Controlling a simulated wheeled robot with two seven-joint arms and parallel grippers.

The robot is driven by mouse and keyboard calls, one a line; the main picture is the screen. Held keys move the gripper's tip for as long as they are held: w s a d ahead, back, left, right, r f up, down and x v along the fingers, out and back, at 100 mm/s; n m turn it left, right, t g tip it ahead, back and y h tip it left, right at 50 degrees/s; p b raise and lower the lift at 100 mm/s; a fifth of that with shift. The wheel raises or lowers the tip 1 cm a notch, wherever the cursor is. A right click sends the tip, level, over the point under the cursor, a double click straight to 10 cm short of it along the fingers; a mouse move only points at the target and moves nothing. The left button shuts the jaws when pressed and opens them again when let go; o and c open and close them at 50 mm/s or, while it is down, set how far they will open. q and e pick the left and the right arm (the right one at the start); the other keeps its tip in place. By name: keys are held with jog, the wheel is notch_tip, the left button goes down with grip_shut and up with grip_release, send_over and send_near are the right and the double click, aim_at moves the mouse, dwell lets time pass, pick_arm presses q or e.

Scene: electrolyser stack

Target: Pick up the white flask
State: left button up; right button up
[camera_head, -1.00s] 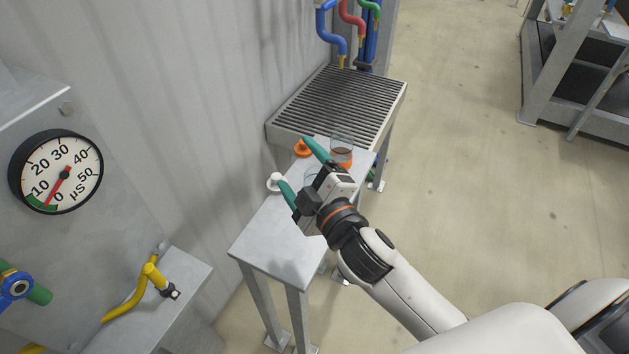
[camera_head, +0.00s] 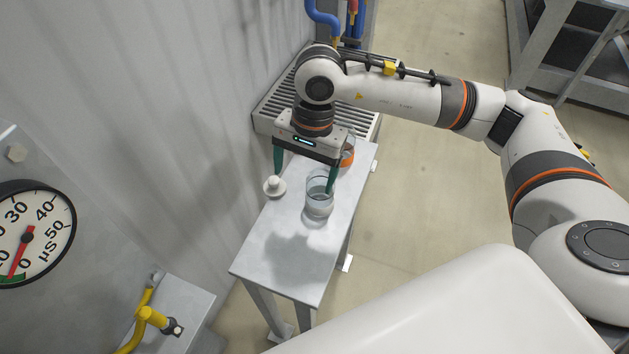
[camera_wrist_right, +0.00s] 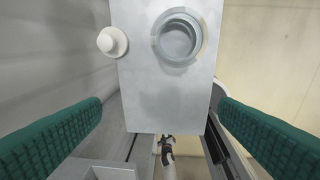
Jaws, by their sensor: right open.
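A clear, open glass flask (camera_head: 318,208) with colourless contents stands upright on the narrow grey table (camera_head: 270,262). In the right wrist view, the flask (camera_wrist_right: 178,37) shows from above, near the top of the picture. My right gripper (camera_head: 303,182) is open and empty, with green fingers pointing down. Its right finger overlaps the flask's upper edge in the head view; contact cannot be told. My left gripper is out of view.
A second glass vessel with orange (camera_head: 348,158) stands behind my right gripper, partly hidden. A slatted grate (camera_head: 268,115) adjoins the table's far end. A corrugated wall (camera_head: 180,100) runs along the left. The table's near half is clear.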

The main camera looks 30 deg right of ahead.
aim_at(320, 179)
jog(key=d+h, duration=0.1)
jog(key=w+d, duration=0.1)
jog(key=d, duration=0.1)
jog(key=shift+w+d+r+h, duration=0.15)
jog(key=shift+d+h, duration=0.15)
jog(key=shift+h, duration=0.1)
notch_tip(320, 179, down, 5)
jog(key=shift+d+f+p, duration=0.1)
jog(key=shift+p, duration=0.65)
jog(key=shift+f, duration=0.6)
jog(key=f, duration=0.1)
jog(key=f+p, duration=0.1)
jog(key=f, duration=0.2)
jog(key=shift+w+d+f+p, duration=0.15)
jog(key=shift+w+d+p, duration=0.25)
jog(key=shift+f, duration=0.45)
